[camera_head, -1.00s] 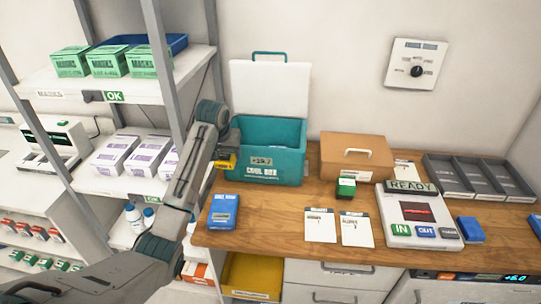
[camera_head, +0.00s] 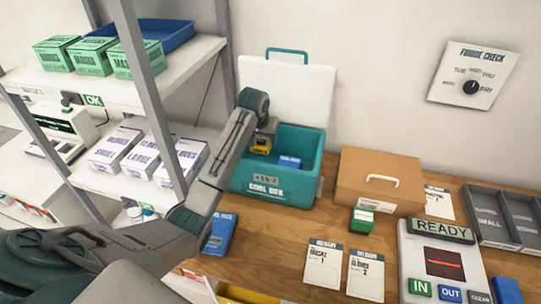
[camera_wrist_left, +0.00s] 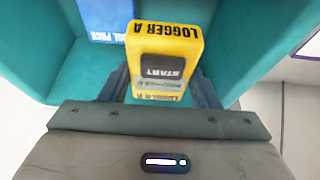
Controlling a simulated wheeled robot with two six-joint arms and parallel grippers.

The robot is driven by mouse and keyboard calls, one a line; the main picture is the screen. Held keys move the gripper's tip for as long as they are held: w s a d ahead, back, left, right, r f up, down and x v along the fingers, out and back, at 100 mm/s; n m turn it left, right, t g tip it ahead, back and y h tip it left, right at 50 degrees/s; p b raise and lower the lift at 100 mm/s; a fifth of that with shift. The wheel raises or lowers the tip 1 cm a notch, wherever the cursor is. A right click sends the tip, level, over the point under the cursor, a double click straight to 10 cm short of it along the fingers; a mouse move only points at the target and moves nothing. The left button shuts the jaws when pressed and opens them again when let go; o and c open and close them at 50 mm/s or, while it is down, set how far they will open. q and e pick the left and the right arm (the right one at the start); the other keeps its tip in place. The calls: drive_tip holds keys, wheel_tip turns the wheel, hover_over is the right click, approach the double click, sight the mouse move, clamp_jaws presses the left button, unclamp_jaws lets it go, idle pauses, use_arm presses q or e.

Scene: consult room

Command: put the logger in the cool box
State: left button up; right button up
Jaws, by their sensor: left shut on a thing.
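The yellow logger (camera_head: 261,145), marked LOGGER A, is held in my left gripper (camera_head: 262,132) over the left side of the cool box. The left wrist view shows the logger (camera_wrist_left: 165,55) between the fingers, with its START button facing the camera and the teal box interior around it. The teal cool box (camera_head: 268,182) stands open on the wooden counter, its white lid (camera_head: 300,90) raised at the back. A blue cool pack (camera_head: 289,162) lies inside the box; it also shows in the left wrist view (camera_wrist_left: 105,20). My right gripper is out of view.
A cardboard-coloured case (camera_head: 375,180) with a white handle stands right of the box. Another blue pack (camera_head: 219,235) lies in front of it, near my left arm. Shelves with glove boxes (camera_head: 118,150) stand at the left, with a metal post close to the arm.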

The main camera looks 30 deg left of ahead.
use_arm(q)
drive_tip(key=shift+s+f+p, duration=0.25)
drive_tip(key=shift+f+p, duration=0.1)
drive_tip(key=shift+f, duration=0.6)
drive_tip(key=shift+a+f, duration=0.1)
drive_tip(key=shift+f, duration=0.3)
drive_tip(key=f, duration=0.2)
drive_tip(key=f+p, duration=0.1)
drive_tip(key=shift+w+f+p, duration=0.2)
drive_tip(key=shift+f+p, duration=0.1)
drive_tip(key=shift+f, duration=0.1)
drive_tip(key=shift+s, duration=0.1)
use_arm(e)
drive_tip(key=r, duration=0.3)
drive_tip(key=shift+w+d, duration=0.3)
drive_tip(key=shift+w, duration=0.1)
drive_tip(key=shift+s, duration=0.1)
use_arm(q)
drive_tip(key=shift+f, duration=0.55)
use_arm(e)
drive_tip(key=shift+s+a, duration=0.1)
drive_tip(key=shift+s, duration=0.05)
use_arm(q)
drive_tip(key=o, duration=1.2)
drive_tip(key=shift+c, duration=0.2)
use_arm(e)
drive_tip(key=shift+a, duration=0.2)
